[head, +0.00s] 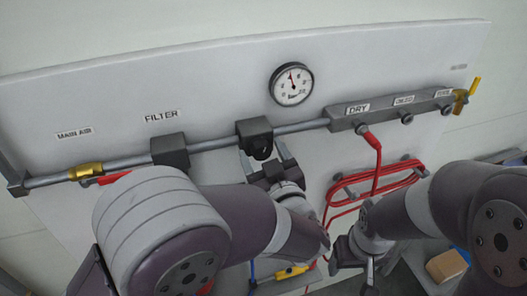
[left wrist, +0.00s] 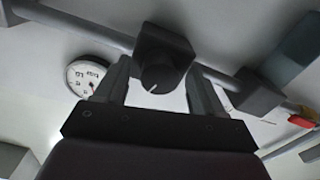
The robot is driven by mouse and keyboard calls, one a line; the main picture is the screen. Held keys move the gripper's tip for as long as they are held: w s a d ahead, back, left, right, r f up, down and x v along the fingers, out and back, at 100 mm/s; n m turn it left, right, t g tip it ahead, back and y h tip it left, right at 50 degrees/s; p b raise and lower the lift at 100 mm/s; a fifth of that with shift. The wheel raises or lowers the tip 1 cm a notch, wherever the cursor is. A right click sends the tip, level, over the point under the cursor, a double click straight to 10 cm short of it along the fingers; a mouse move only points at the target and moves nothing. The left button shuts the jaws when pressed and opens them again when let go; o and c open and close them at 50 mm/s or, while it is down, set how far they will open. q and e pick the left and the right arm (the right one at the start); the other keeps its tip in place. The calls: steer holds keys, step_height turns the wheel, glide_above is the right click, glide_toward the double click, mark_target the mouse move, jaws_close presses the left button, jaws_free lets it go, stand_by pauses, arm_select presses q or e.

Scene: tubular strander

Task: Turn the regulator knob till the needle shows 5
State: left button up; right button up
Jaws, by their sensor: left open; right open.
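The black regulator (head: 254,127) sits on the grey pipe in the middle of the white panel. Its round black knob (head: 261,151) faces down and also shows in the left wrist view (left wrist: 160,76), with a pale mark on its face. My left gripper (head: 264,156) is open below the regulator. In the left wrist view its fingers (left wrist: 158,66) stand on either side of the knob with gaps. The round gauge (head: 291,86) hangs above the regulator; its needle points nearly straight up, its numbers too small to read. My right gripper (head: 354,264) is open and empty, low at the right.
A grey manifold (head: 390,108) with labelled outlets is at the right, with a red hose (head: 375,183) coiled below. A dark filter block (head: 170,150) and brass main-air valve (head: 87,170) are at the left. A brown box (head: 446,265) lies at lower right.

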arm_select(q)
steer(key=c, duration=1.1)
steer(key=shift+o, duration=0.2)
steer(key=shift+r+m+p, duration=0.2)
steer(key=shift+m+p, duration=0.2)
steer(key=shift+p, duration=0.15)
steer(key=shift+f, duration=0.15)
steer(key=o, duration=1.1)
steer(key=shift+c, duration=0.2)
steer(key=shift+s+f, duration=0.1)
steer(key=b+v, duration=0.4)
steer(key=v, duration=0.8)
steer(key=shift+s, duration=0.25)
